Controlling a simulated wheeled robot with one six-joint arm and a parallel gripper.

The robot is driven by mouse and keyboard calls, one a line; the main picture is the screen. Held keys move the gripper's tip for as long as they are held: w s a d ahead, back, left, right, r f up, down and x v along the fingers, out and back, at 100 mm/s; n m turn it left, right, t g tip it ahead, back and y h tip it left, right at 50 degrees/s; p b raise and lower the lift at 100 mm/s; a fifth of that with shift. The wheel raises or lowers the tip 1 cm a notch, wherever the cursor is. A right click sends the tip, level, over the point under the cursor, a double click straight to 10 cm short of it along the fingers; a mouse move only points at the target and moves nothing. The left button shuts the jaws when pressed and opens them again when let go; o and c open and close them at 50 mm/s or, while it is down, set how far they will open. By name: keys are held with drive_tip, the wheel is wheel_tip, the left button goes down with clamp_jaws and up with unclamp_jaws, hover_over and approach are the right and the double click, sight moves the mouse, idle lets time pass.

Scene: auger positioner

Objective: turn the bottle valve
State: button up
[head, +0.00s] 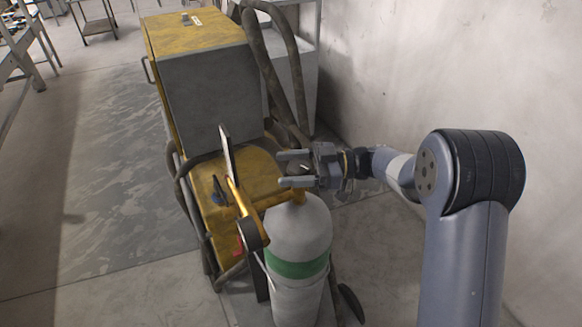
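A grey gas bottle (298,228) with a green band stands upright in the lower middle of the head view. The yellow-brass valve (298,196) sits on its top, with a dark knob (297,168) above it. My gripper (294,169) reaches in from the right at the knob's height. Its two grey fingers are apart, one on the far side of the knob and one on the near side. I cannot tell whether they touch the knob. The near finger and the gripper body hide part of the knob and valve.
A yellow and grey machine (207,82) stands behind and left of the bottle, with thick dark hoses (291,70). A brass regulator and gauge (250,232) stick out left of the valve. A pale wall (450,70) is on the right. Floor is clear at left.

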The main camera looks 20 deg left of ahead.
drive_tip(key=shift+o, duration=0.4)
drive_tip(key=shift+w+d, duration=0.3)
drive_tip(key=shift+d, duration=0.1)
drive_tip(key=b+v, duration=0.2)
drive_tip(key=v, duration=0.7)
drive_tip(key=shift+d, duration=0.4)
drive_tip(key=shift+w, duration=0.15)
drive_tip(key=p+x, duration=0.2)
drive_tip(key=x, duration=0.9)
drive_tip(key=shift+a, duration=0.1)
drive_tip(key=shift+w+m+t, duration=0.1)
drive_tip(key=shift+m+t, duration=0.2)
drive_tip(key=shift+t, duration=0.1)
drive_tip(key=shift+g, duration=0.3)
